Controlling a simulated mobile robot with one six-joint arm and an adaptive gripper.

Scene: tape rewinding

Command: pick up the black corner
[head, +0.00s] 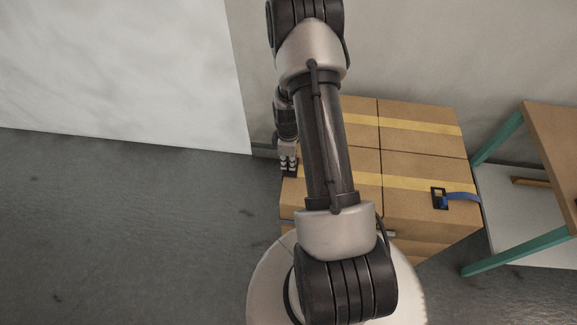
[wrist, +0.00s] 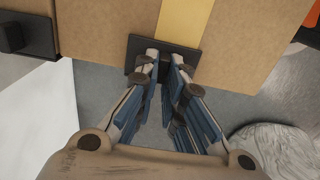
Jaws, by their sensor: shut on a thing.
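The black corner (wrist: 138,46) lies at the box edge, across the end of a yellow tape strip, in the wrist view. My gripper (wrist: 166,62) is shut on it, and the fingers hide its middle. In the head view my gripper (head: 288,166) is at the left edge of the cardboard boxes, with a dark piece (head: 289,174) at its fingertips. I cannot tell whether the corner still touches the box.
Cardboard boxes (head: 415,150) with yellow tape stand under my arm. Another black corner (head: 440,198) with a blue strap (head: 462,197) lies on their right. A table with teal legs (head: 499,138) stands at the right. The floor (head: 130,230) at left is clear.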

